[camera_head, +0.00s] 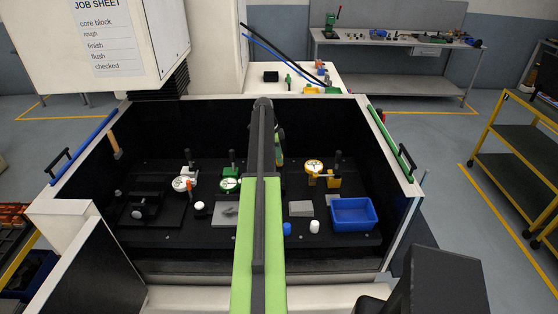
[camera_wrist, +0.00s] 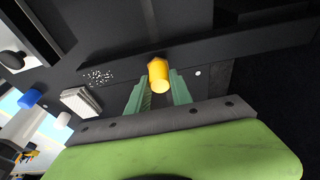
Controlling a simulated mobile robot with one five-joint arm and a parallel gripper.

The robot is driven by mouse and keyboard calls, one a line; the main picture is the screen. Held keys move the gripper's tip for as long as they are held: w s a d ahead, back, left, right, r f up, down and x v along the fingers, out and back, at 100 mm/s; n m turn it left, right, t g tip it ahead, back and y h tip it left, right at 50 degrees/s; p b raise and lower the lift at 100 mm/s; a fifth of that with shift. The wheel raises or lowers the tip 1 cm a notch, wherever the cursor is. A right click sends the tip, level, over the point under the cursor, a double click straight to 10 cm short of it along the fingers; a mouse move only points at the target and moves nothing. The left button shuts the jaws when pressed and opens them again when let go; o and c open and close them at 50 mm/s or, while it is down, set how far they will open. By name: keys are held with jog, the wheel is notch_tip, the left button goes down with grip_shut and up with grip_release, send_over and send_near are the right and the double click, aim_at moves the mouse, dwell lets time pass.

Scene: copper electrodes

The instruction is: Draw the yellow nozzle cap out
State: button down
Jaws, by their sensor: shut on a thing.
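The yellow nozzle cap (camera_wrist: 159,76) is a short cylinder in the middle of the wrist view. My gripper (camera_wrist: 160,90) has its two green fingers on either side of it and is shut on it. A dark surface lies behind the cap; I cannot tell whether the cap touches it. In the head view my arm runs up the middle and hides most of the gripper, which shows only as a small green and yellow patch (camera_head: 279,155) at the arm's right edge.
Dark walls enclose the work bed. A blue bin (camera_head: 354,213), a blue cap (camera_head: 287,229), a white cap (camera_head: 314,227) and a grey block (camera_head: 300,208) stand right of my arm. White-topped and green fixtures stand on the left.

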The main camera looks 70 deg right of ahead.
jog(key=shift+r, duration=0.25)
dwell(0.6)
jog(key=shift+s+r+p, duration=0.1)
jog(key=shift+r+p, duration=0.05)
jog(key=shift+p, duration=0.25)
jog(key=p+v, duration=0.2)
jog(key=s+p+v, duration=0.1)
jog(key=p+v, duration=0.5)
jog(key=shift+s+d+r, duration=0.3)
jog(key=shift+s+d, duration=0.05)
jog(key=shift+f, duration=0.1)
